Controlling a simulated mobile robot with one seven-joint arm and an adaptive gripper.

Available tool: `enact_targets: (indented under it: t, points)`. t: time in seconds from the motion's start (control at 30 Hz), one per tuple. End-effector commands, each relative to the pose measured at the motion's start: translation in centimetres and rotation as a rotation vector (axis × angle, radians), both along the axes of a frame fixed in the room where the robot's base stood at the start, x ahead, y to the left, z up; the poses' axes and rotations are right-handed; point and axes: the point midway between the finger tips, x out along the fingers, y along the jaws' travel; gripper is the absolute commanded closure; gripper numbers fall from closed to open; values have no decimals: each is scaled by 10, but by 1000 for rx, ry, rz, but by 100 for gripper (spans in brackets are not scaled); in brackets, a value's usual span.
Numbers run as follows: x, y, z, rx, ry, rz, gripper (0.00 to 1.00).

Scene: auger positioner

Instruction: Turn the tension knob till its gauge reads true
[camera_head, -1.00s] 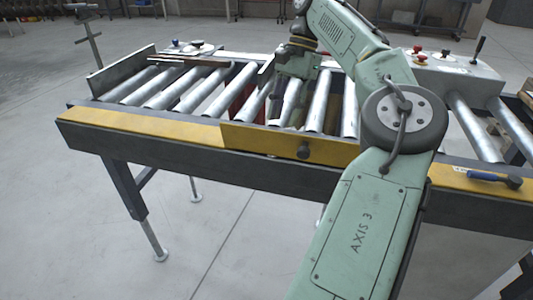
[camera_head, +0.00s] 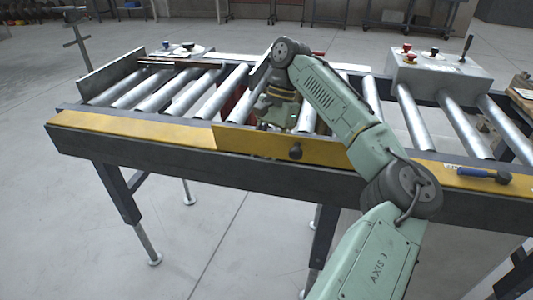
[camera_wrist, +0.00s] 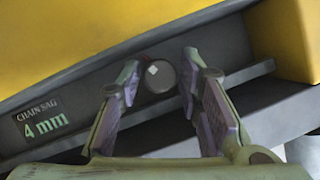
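In the wrist view a round dark knob (camera_wrist: 158,76) with a small pale square mark sits on a dark grey rail. A plate (camera_wrist: 42,121) reading "CHAIN SAG 4 mm" is on the rail to its left. My gripper (camera_wrist: 158,78) is open, with one finger on each side of the knob; there is a visible gap on both sides. In the head view my gripper (camera_head: 272,112) is low over the rollers, its fingertips not clear. A dark knob (camera_head: 296,151) shows on the yellow front panel (camera_head: 260,141); I cannot tell if it is the same one.
The conveyor's metal rollers (camera_head: 172,91) run left and right of my arm. A control box (camera_head: 445,75) with buttons and a lever stands at the back right. A blue-handled hammer (camera_head: 478,173) lies on the right front rail. The floor in front is clear.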

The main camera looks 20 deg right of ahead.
Motion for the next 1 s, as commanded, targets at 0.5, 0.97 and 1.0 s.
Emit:
enact_targets:
  t: [0.5, 0.97, 1.0]
  points:
    - [0, 0, 0, -1, 1, 0, 89]
    - [1, 1, 1, -6, 1, 121, 100]
    - [2, 1, 1, -7, 1, 162, 100]
